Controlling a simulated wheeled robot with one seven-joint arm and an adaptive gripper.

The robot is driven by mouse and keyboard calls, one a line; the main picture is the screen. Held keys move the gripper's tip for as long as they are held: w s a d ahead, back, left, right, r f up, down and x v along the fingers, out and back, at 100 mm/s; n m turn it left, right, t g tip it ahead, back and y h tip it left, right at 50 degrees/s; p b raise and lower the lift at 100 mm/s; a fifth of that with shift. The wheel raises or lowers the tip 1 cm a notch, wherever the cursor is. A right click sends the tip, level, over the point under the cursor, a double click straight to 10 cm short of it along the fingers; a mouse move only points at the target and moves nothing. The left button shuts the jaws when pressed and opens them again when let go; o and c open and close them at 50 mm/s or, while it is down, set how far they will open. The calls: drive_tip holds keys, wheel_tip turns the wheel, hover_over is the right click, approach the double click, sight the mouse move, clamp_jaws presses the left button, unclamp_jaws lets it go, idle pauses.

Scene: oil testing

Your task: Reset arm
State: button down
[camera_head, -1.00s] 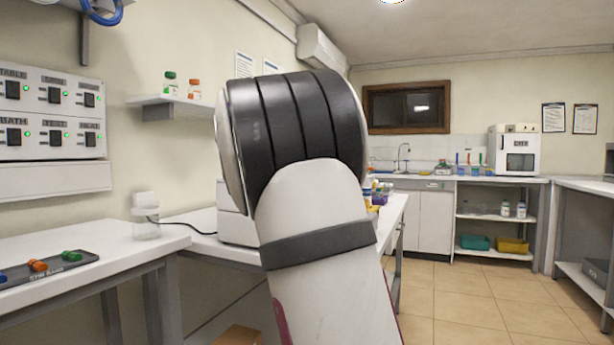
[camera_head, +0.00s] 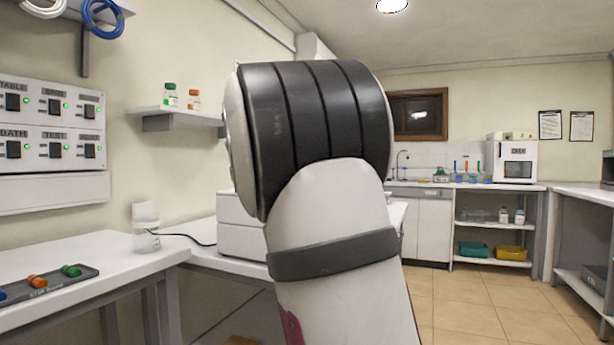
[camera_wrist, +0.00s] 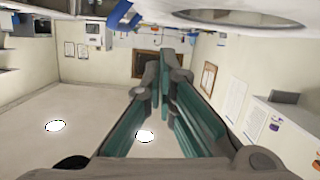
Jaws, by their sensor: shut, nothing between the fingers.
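My gripper (camera_wrist: 166,62) shows in the wrist view with its two teal-padded fingers together at the tips. It is shut and holds nothing. The wrist view is upside down, with the ceiling and its lights in the lower part of the picture. In the head view my arm rises in the middle as a white link with a thick black-banded joint. My gripper is not visible in the head view.
A white table (camera_head: 150,262) at the left carries a dark tray (camera_head: 50,285) with coloured pieces. A switch panel (camera_head: 50,125) and a small shelf (camera_head: 180,112) are on the left wall. A counter (camera_head: 470,186) stands at the back. The tiled floor (camera_head: 480,300) is clear.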

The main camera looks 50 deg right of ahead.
drive_tip(key=v, duration=0.7)
drive_tip(key=shift+s, duration=0.2)
